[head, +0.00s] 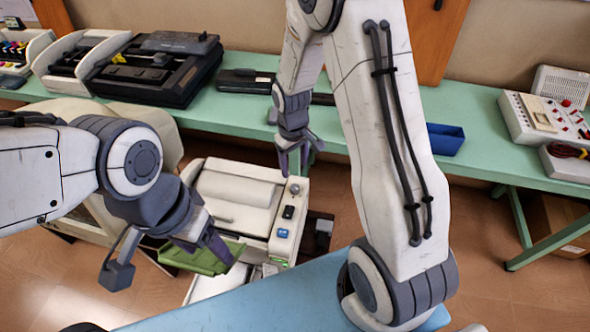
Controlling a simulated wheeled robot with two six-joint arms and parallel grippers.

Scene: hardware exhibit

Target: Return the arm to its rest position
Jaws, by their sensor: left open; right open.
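My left arm comes in from the left. Its gripper (168,265) is open, with its two fingers spread wide and nothing seen between them. It is in front of the white machine, at the green tray (190,259); one finger overlaps the tray in the picture, and I cannot tell whether they touch. My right arm rises from the lower right and bends over at the top. Its gripper (296,165) points down in front of the green bench, above the back of the white machine (238,190). It is open and looks empty.
The green bench (345,140) runs along the wall. It carries black-and-white equipment (155,70), a blue tray (445,138) and a white panel (540,117) with red knobs. A light-blue surface (260,300) fills the front.

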